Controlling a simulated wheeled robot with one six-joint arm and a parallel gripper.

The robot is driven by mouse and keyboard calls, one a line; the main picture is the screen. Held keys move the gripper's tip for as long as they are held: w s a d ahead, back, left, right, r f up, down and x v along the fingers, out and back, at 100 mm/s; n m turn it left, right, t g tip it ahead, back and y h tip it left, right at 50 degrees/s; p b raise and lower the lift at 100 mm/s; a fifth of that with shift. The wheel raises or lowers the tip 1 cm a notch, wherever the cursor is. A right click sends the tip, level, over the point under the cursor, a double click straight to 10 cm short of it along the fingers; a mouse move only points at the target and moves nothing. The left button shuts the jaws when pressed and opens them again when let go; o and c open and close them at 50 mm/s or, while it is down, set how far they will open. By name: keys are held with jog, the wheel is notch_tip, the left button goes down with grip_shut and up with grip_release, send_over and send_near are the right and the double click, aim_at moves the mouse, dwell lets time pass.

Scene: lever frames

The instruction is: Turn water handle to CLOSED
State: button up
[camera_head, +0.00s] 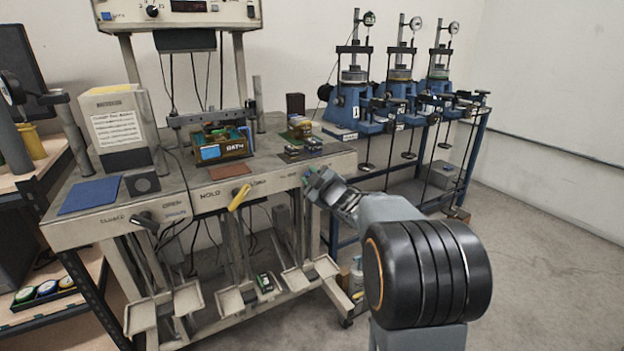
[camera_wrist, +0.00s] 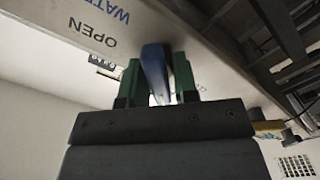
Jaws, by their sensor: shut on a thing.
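The water handle (camera_wrist: 155,66) is a blue lever on the edge of a light beige bench front. My gripper (camera_wrist: 156,78) has green fingers, one on each side of the lever, and is shut on it. The words OPEN and WATER show on the bench front (camera_wrist: 62,30) to the left of the lever in the wrist view. In the head view my gripper (camera_head: 316,182) is at the right end of the bench front. It hides the handle there, and the CLOSED marking by this handle is not readable.
A yellow handle (camera_head: 240,195) and a black handle (camera_head: 145,222) stick out from the bench front to the left. Pedals on frames (camera_head: 238,298) stand below. Blue test machines (camera_head: 352,104) stand on a table behind at the right. The floor at the right is clear.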

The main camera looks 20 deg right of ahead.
jog(key=o, duration=0.7)
jog(key=shift+s+d+p, duration=0.25)
jog(key=shift+s+p, duration=0.05)
jog(key=shift+s, duration=2)
jog(key=shift+s+d+p, duration=0.25)
jog(key=shift+s+p, duration=0.05)
jog(key=shift+s, duration=1.95)
jog(key=shift+s+d+p, duration=0.25)
jog(key=shift+s+p, duration=0.05)
jog(key=shift+s, duration=2)
jog(key=shift+r, duration=0.1)
